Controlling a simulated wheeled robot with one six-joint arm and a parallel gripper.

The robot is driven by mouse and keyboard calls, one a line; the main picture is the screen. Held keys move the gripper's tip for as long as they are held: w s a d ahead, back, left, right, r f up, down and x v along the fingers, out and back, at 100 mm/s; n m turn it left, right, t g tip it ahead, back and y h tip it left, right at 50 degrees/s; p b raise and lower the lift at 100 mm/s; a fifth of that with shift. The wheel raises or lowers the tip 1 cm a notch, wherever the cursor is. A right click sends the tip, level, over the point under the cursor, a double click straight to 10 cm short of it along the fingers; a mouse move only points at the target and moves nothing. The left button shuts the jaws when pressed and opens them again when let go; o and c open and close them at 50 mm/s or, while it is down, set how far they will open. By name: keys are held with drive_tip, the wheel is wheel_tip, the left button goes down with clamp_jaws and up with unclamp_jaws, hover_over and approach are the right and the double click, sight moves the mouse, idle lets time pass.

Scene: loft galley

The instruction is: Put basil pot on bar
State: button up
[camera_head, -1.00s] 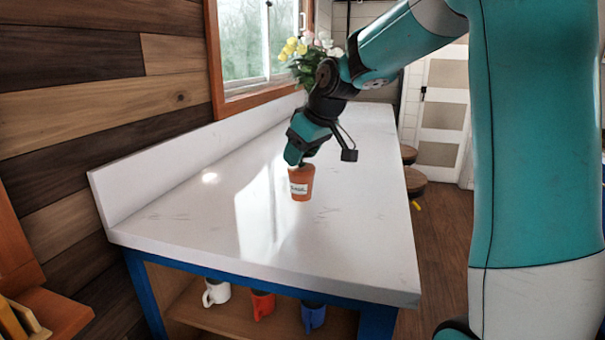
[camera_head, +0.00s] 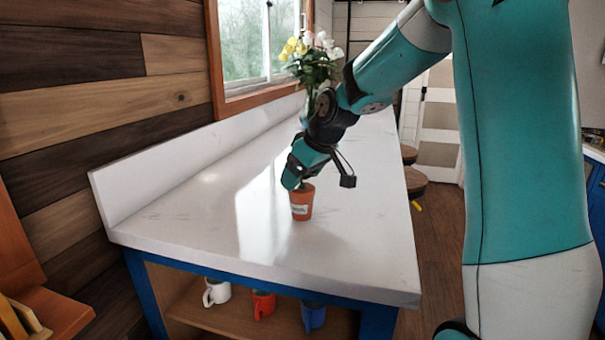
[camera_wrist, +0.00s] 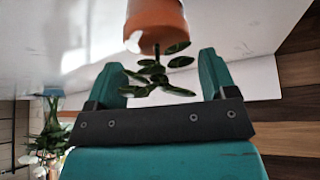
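The basil pot, an orange terracotta pot with a white label (camera_head: 301,206), stands upright on the white bar top (camera_head: 200,230), as far as the head view shows. In the wrist view the pot (camera_wrist: 155,22) is at the top, its green leaves (camera_wrist: 160,72) pointing toward my gripper. My gripper (camera_head: 293,186) is right above and beside the pot's rim. In the wrist view its two teal fingers (camera_wrist: 162,70) are spread wide, with leaves between them and the pot body just past the tips. Neither finger visibly presses on the pot.
A flower vase with yellow and white blooms (camera_head: 312,62) stands farther back by the window. A white mug (camera_head: 216,292), a red mug (camera_head: 263,304) and a blue mug (camera_head: 313,316) sit on the shelf below. The front of the bar is clear.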

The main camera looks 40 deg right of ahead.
drive_tip(key=shift+r, duration=0.1)
drive_tip(key=shift+s+r, duration=0.1)
drive_tip(key=shift+r, duration=0.15)
drive_tip(key=v, duration=1.1)
drive_tip(key=s+a+f+n+g+y, duration=0.1)
drive_tip(key=s+a+f, duration=0.15)
drive_tip(key=a, duration=0.45)
drive_tip(key=s+a+f+n+g+y, duration=0.1)
drive_tip(key=s+a+f, duration=0.1)
drive_tip(key=s+a, duration=0.35)
drive_tip(key=s+a+f+n+g+y, duration=0.1)
drive_tip(key=s+a+f+g, duration=0.2)
drive_tip(key=s+a, duration=0.9)
wheel_tip(320, 180, down, 4)
drive_tip(key=s, duration=0.2)
drive_tip(key=shift+s+a+n+g, duration=0.2)
drive_tip(key=shift+s+n+g, duration=0.1)
drive_tip(key=shift+n+g, duration=0.1)
drive_tip(key=shift+r, duration=0.1)
